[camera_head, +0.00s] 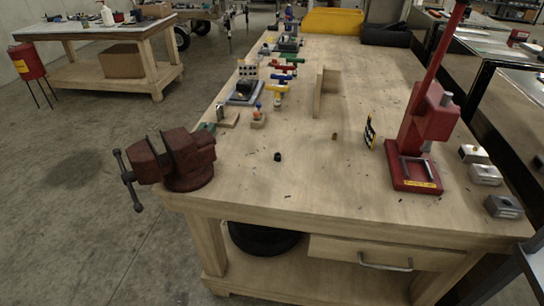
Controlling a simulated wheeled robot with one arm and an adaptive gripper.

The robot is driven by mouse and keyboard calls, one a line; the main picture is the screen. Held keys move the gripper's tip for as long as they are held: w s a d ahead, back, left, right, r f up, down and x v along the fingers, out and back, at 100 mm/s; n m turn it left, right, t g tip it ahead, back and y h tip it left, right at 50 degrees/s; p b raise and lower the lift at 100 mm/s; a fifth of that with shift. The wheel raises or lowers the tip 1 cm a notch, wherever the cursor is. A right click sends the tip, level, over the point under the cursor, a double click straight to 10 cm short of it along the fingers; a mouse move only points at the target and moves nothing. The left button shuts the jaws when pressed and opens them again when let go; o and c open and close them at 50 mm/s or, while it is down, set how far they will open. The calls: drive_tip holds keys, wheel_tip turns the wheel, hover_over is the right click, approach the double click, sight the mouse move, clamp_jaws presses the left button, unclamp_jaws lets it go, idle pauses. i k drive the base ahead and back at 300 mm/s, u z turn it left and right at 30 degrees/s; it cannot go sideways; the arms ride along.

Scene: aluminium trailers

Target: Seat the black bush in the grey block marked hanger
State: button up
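A small black cylinder, which looks like the black bush (277,157), stands alone on the bare wooden bench top (300,190), left of the middle. Three grey blocks sit in a row near the bench's right edge: a far block (473,153), a middle block (485,174) and a near block (503,206). Each seems to have a label on its front face, but the lettering is too small to read, so I cannot tell which is marked hanger. My gripper does not show in this view.
A red press (420,140) stands between the bush and the blocks. A red vise (180,160) is at the bench's front left corner. An upright wooden piece (325,92) and a black-and-yellow marker (370,132) stand farther back. The bench around the bush is mostly clear.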

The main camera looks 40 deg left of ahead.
sight(495, 206)
drive_tip(key=u, duration=0.8)
drive_tip(key=i, duration=1.15)
drive_tip(key=u, duration=2.05)
